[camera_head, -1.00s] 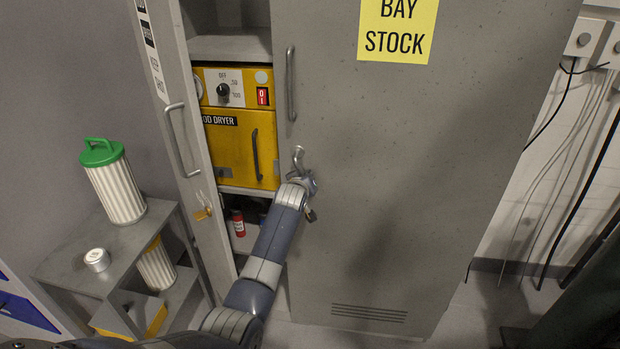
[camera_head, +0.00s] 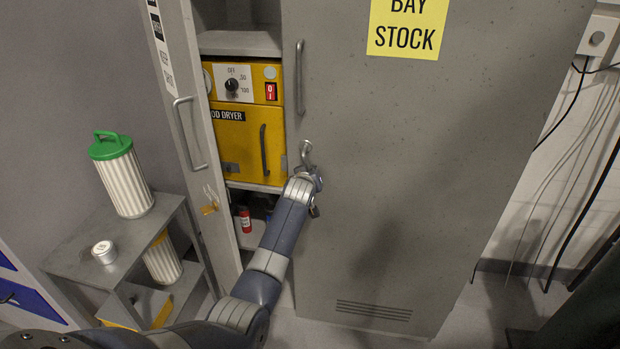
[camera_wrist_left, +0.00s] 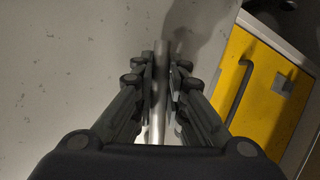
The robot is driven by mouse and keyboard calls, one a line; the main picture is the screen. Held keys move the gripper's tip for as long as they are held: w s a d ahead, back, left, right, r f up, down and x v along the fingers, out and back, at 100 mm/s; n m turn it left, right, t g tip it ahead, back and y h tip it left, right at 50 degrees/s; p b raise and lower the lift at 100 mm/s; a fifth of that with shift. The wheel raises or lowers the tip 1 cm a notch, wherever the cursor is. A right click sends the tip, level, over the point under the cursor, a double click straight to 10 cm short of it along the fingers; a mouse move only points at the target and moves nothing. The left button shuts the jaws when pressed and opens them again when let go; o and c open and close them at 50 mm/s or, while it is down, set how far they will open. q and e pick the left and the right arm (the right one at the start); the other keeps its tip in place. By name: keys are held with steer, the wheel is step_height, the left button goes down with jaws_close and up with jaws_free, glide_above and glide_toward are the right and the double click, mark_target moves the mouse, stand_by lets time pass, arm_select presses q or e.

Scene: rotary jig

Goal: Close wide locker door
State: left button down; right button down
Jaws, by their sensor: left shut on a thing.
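The wide locker door (camera_head: 410,180) is a tall grey panel with a yellow BAY STOCK label. It stands ajar, with the locker's inside showing past its left edge. A long vertical handle (camera_head: 300,78) sits high near that edge. My left gripper (camera_head: 306,162) is at the door's left side, below that long handle. It is shut on a silver metal bar at the door, which runs between the fingers in the left wrist view (camera_wrist_left: 158,95). The fingers hide part of the bar, so I cannot tell its full shape. My right gripper is out of view.
A yellow dryer (camera_head: 240,145) with a dial stands on a shelf inside the locker. A narrow grey door (camera_head: 190,110) stands open at left. A grey stand (camera_head: 75,255) beside it holds a green-topped filter (camera_head: 125,180). Cables (camera_head: 565,190) hang at right.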

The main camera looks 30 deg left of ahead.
arm_select(q)
steer(key=shift+w+a, duration=0.15)
steer(key=shift+w, duration=0.25)
steer(key=c, duration=1.6)
jaws_free()
steer(key=v, duration=1.2)
steer(key=shift+f, duration=0.1)
